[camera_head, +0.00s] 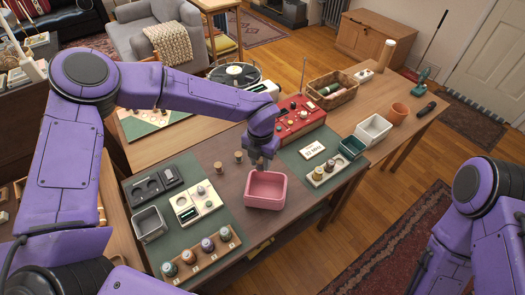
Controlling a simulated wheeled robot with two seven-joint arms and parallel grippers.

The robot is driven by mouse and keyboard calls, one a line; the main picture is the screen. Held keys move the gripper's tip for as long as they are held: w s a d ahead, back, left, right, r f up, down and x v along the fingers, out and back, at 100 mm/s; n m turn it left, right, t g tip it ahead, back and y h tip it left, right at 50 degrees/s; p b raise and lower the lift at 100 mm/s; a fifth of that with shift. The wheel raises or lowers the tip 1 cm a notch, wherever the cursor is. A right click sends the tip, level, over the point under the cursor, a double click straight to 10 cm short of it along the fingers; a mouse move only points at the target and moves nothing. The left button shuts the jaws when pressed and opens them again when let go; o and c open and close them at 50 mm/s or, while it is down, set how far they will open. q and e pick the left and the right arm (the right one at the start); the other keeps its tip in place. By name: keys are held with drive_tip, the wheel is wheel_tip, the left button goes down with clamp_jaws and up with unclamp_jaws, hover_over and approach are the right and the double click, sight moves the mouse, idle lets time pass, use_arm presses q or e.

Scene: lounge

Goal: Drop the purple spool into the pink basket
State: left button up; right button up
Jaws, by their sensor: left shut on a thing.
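The pink basket (265,204) stands on the dark wooden table, near its front edge, and its open top faces up. My left gripper (262,167) points down over the basket's back rim. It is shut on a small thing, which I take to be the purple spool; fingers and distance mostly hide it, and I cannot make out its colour. Part of my right arm shows at the lower right, but its gripper is out of view.
A wooden rack (203,256) with several small spools is at the front left. A grey bin (149,224) and a cream tray (197,203) lie left of the basket. Two small wooden pegs (218,167) stand behind it. A red box (300,119) is at the back.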

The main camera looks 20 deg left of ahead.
sight(261, 160)
use_arm(q)
wheel_tip(261, 160, down, 6)
drive_tip(key=b, duration=0.4)
drive_tip(key=shift+r, duration=0.25)
drive_tip(key=shift+s, duration=0.1)
drive_tip(key=o, duration=1.1)
drive_tip(key=shift+r, duration=0.1)
wheel_tip(261, 160, up, 10)
drive_tip(key=shift+f+b, duration=0.2)
drive_tip(key=shift+b, duration=0.95)
drive_tip(key=shift+r, duration=0.4)
